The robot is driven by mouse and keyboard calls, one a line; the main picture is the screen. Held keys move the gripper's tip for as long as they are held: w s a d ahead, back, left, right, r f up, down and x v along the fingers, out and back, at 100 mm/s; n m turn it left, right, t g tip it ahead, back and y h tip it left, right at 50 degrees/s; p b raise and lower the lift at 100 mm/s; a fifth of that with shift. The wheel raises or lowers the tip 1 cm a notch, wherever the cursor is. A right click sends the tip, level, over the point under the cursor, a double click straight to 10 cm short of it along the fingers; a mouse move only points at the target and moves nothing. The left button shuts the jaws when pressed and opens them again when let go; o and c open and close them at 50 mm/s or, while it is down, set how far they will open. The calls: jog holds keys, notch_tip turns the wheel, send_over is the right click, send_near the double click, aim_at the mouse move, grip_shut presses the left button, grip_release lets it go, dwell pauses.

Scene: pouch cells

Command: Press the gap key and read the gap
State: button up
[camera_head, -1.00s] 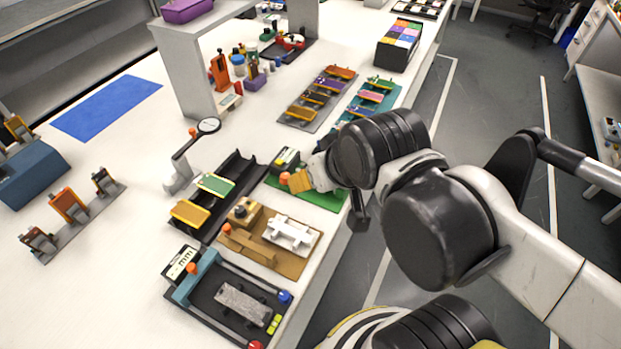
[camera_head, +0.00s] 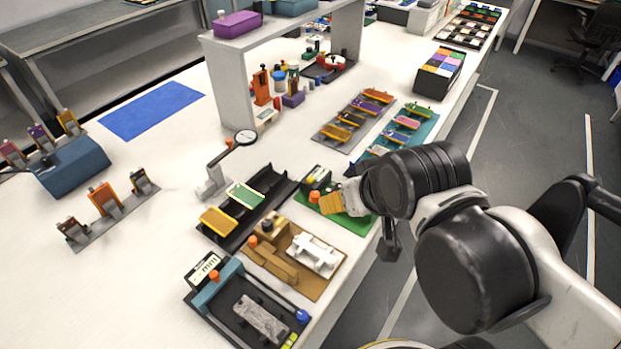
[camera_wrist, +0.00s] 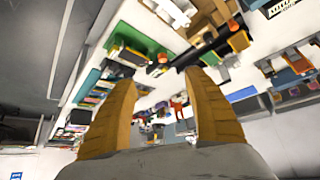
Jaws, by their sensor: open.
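My gripper (camera_head: 332,203) is over the green board at the table's right edge, its tan fingers partly hidden by my arm. In the wrist view its two fingers (camera_wrist: 162,90) are spread apart with nothing between them. The green board (camera_head: 362,225) carries a black box (camera_head: 318,178) with a small light display and an orange knob (camera_head: 314,197) close to the fingertips. I cannot tell contact. A dark fixture (camera_head: 232,322) nearer the front has a white display (camera_head: 203,268), an orange knob (camera_head: 214,276), a blue knob (camera_head: 302,316) and a grey plate. I cannot tell which part is the gap key; display figures are unreadable.
A brown board (camera_head: 327,277) with a white part and a black rack (camera_head: 220,239) with pouch cells lie left of my gripper. A dial gauge (camera_head: 245,137) stands behind the rack. A shelf post (camera_head: 232,92) rises farther back. White table around the blue mat (camera_head: 150,110) is clear.

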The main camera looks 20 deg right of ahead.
jog(key=shift+c, duration=0.6)
grip_shut()
dwell(0.7)
